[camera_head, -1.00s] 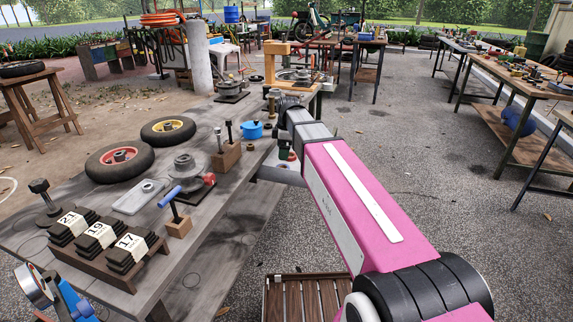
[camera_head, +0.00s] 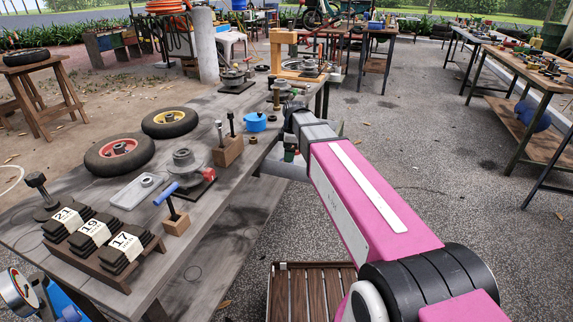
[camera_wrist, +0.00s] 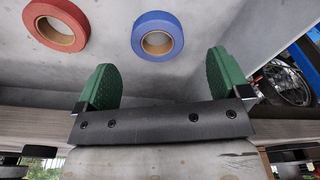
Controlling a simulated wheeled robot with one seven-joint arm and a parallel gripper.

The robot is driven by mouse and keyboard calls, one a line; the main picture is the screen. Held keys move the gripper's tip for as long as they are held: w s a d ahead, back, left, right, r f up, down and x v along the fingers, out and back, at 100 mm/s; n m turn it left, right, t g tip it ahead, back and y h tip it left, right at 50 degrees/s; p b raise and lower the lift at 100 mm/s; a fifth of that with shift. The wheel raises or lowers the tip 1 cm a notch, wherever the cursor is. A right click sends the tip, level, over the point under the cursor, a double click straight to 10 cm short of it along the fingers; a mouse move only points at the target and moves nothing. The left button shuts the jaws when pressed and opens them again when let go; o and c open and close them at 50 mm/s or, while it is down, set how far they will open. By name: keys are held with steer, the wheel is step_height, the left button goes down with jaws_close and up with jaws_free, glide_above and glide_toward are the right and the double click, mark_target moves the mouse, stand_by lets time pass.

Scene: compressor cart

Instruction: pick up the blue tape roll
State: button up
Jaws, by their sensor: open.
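The blue tape roll (camera_wrist: 158,36) shows in the wrist view as a blue ring with a tan core around an open hole. It lies on a grey surface, in line with the gap between my fingers and beyond their tips. My gripper (camera_wrist: 160,66) has two green fingers spread wide with nothing between them. In the head view only a small green part of my gripper (camera_head: 289,153) shows beside the workbench, mostly hidden by my arm. I cannot make out the tape roll in the head view.
A red tape roll (camera_wrist: 57,25) lies left of the blue one in the wrist view.

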steer(key=f, duration=0.4)
steer(key=shift+w+a+f, duration=0.1)
steer(key=shift+a+f, duration=0.25)
steer(key=shift+f, duration=0.05)
steer(key=shift+c, duration=0.2)
steer(key=c, duration=0.9)
steer(key=shift+r, duration=0.1)
steer(key=shift+c, duration=0.2)
